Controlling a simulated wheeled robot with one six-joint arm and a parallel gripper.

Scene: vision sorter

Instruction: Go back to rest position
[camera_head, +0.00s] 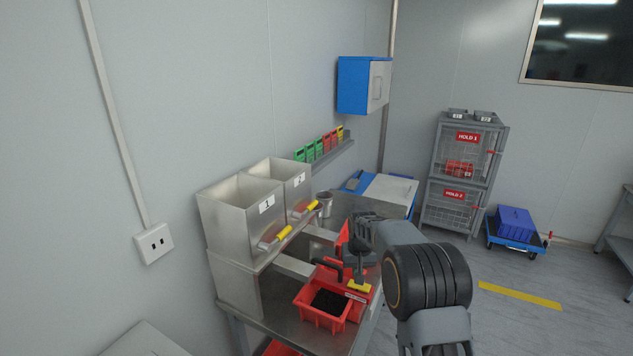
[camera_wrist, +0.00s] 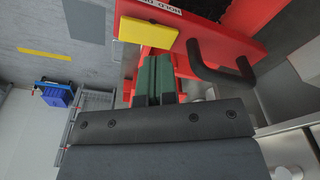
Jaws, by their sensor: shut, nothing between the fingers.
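My gripper (camera_head: 359,276) points down over the workbench, just behind the red bin. In the wrist view its two dark green fingers (camera_wrist: 154,78) are together with nothing between them. Their tips are close to a yellow block (camera_wrist: 148,32) on a red part that bears a HOLD label and a black handle (camera_wrist: 222,72). I cannot tell whether the tips touch it. The red bin (camera_head: 311,310) holds dark granules. My arm covers part of the bench's right side.
A blue wall cabinet (camera_head: 352,85) hangs behind. A mesh cage (camera_head: 436,190) and a blue trolley (camera_head: 515,245) stand at the right. The floor between is clear.

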